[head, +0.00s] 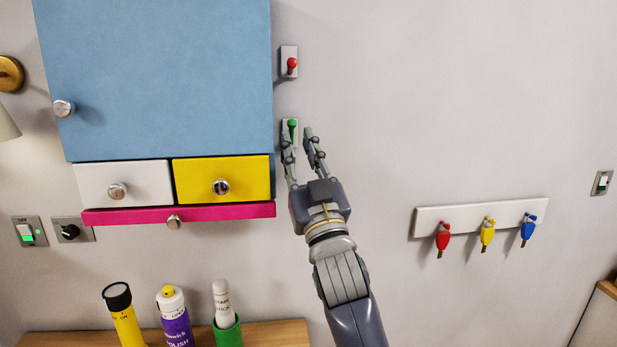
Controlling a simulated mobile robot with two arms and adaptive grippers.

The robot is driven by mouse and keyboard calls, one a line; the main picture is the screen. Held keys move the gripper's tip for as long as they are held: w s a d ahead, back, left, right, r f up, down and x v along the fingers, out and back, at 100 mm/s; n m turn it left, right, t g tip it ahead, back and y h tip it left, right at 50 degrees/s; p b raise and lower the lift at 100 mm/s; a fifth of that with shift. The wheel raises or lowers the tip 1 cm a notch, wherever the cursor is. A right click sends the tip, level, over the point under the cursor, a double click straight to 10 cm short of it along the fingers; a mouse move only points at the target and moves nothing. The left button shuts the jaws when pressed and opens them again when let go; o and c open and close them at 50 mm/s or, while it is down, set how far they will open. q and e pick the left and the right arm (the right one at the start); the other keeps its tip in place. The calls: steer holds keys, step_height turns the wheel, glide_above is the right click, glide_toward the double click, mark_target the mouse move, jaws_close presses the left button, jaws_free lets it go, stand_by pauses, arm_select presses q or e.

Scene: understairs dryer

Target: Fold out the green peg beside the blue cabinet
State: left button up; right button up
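The green peg (292,127) sits on a small pale plate on the wall, just right of the blue cabinet (160,80). It looks upright, close to its plate; its lower end is partly hidden by my gripper. My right gripper (298,134) reaches up from below with its two fingers spread apart. Its left fingertip is just below the green peg and its right fingertip is to the right of it. I cannot tell whether a finger touches the peg. The gripper holds nothing. My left gripper is not in view.
A red peg (292,64) on its own plate is above the green one. Below the cabinet are a white drawer (124,184), a yellow drawer (222,179) and a pink drawer (180,214). A key rack (480,215) hangs at right. The upper right wall is clear.

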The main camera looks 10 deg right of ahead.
steer(key=v, duration=0.8)
steer(key=shift+s, duration=0.2)
steer(key=shift+f, duration=0.1)
